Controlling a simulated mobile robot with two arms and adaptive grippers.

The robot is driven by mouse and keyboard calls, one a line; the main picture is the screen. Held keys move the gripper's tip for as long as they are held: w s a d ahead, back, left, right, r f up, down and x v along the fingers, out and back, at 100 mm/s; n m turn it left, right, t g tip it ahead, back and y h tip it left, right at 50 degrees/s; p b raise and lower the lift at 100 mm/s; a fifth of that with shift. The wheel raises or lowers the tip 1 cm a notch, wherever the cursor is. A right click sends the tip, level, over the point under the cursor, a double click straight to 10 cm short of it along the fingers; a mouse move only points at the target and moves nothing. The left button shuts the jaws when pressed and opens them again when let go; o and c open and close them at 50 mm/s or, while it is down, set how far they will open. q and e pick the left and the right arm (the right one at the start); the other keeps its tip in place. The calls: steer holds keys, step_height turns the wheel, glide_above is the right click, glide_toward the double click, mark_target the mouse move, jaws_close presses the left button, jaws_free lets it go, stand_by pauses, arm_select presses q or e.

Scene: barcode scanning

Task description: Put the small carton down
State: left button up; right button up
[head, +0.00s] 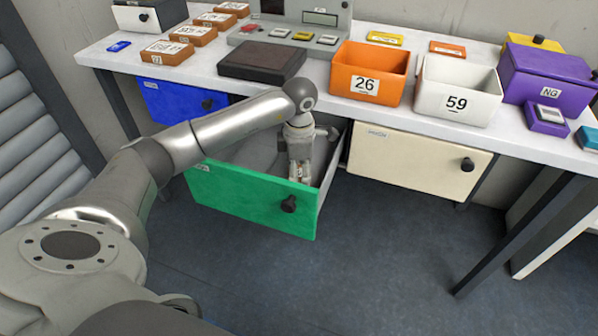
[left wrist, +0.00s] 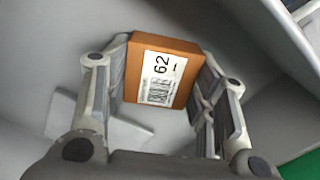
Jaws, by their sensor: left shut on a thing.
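A small orange-brown carton (left wrist: 160,74) with a white label reading 62 and a barcode shows in the left wrist view. My left gripper (left wrist: 165,85) is shut on it, one finger on each side. In the head view my left gripper (head: 300,175) points down inside the open green-fronted drawer (head: 245,197). The carton is barely visible there, hidden by the fingers and the drawer front. A pale drawer interior lies around the carton in the wrist view; I cannot tell whether the carton touches the bottom. My right gripper is not in view.
Above the drawer, the white table holds a dark pad (head: 262,60), an orange bin (head: 368,72) marked 26, a white bin (head: 455,90) marked 59 and a purple box (head: 545,75). A blue drawer (head: 180,100) and a cream drawer (head: 415,160) flank the green one. The floor in front is clear.

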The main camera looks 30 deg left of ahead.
mark_target(299, 173)
arm_select(q)
steer(key=o, duration=1.1)
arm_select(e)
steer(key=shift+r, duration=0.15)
arm_select(q)
steer(key=shift+r, duration=0.1)
step_height(299, 173, up, 12)
steer(key=shift+p, duration=1.05)
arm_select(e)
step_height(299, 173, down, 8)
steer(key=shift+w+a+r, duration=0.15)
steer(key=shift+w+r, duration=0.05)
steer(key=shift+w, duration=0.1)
